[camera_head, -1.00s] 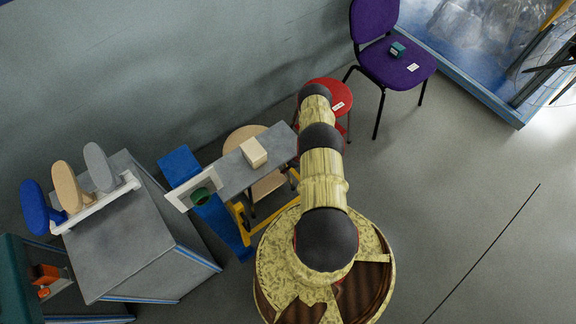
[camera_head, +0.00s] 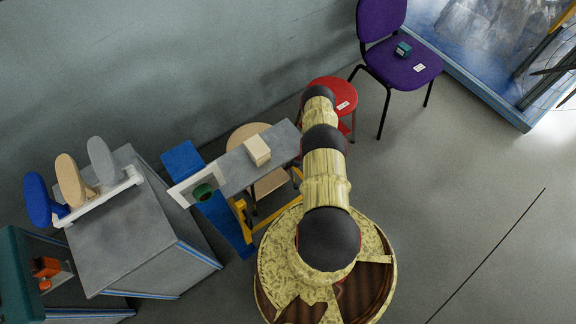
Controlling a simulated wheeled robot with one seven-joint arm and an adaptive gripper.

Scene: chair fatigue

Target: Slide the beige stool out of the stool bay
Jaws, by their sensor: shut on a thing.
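The beige stool (camera_head: 240,137) is partly hidden by a grey board (camera_head: 236,174) that lies across it. Its round seat edge shows above the board. Another beige part (camera_head: 271,182) shows below the board; I cannot tell whether it belongs to the same stool. A blue and yellow frame with a blue beam (camera_head: 183,163) stands around this spot. My arm reaches up the picture toward a red stool (camera_head: 345,91), to the right of the beige one. My gripper is hidden behind my arm, so its contact with either stool cannot be seen.
A beige block (camera_head: 257,150) rests on the board. A grey cabinet (camera_head: 140,235) with blue, beige and grey paddles stands left. A purple chair (camera_head: 400,62) stands top right, near a blue-edged platform (camera_head: 493,97). Floor on the right is clear.

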